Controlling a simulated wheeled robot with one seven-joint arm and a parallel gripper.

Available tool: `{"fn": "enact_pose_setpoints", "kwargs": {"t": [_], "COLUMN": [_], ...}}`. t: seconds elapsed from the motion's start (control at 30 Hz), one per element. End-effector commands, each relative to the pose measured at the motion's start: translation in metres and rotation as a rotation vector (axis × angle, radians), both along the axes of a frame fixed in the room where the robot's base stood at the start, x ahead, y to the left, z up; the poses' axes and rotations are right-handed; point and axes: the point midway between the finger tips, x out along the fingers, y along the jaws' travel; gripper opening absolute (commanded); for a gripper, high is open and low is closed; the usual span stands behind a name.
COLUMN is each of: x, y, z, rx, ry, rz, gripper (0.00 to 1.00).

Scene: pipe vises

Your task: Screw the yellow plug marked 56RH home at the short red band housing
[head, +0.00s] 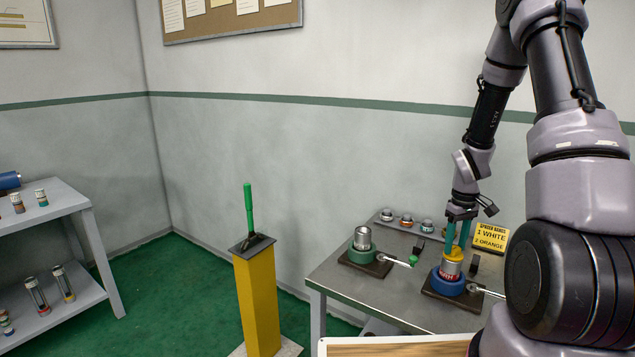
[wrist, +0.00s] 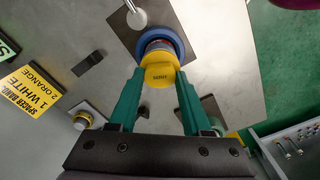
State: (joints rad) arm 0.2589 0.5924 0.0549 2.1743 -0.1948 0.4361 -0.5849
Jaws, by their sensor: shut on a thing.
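The yellow plug (head: 455,254) sits at the top of a metal housing (head: 450,269) with a red band, in line with it. How deep it sits cannot be told. In the wrist view the yellow plug (wrist: 158,76) faces me, with a small dark mark too blurred to read surely. The housing stands upright in a blue vise ring (head: 447,284), which also shows in the wrist view (wrist: 177,42). My gripper (head: 458,240) points down and is shut on the plug; its green fingers (wrist: 160,80) lie on either side of it.
Another housing (head: 362,239) stands in a green vise (head: 361,256) to the left. Several plugs lie on a tray (head: 385,217) behind. A yellow sign (head: 490,239) stands right of the gripper. A yellow post (head: 257,300) with a green lever and a shelf (head: 58,200) are farther left.

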Motion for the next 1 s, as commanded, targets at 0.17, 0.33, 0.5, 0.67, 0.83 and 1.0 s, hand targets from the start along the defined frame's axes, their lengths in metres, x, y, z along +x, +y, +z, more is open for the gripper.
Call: {"fn": "enact_pose_setpoints", "kwargs": {"t": [0.17,0.33,0.5,0.67,0.83,1.0], "x": [0.0002,0.0002,0.0,0.0001,0.0,0.0002], "y": [0.0006,0.0008,0.0003,0.0003,0.0002,0.0007], "z": [-0.0002,-0.0005,-0.0006,-0.0006,-0.0007,-0.0009], "rx": [-0.002,-0.002,-0.002,0.001,0.001,-0.001], "ry": [-0.001,-0.001,0.0,0.0,0.0,-0.001], "rz": [-0.393,-0.782,-1.058,-1.109,-1.108,-1.312], "gripper": [0.0,0.0,0.0,0.0,0.0,0.0]}}
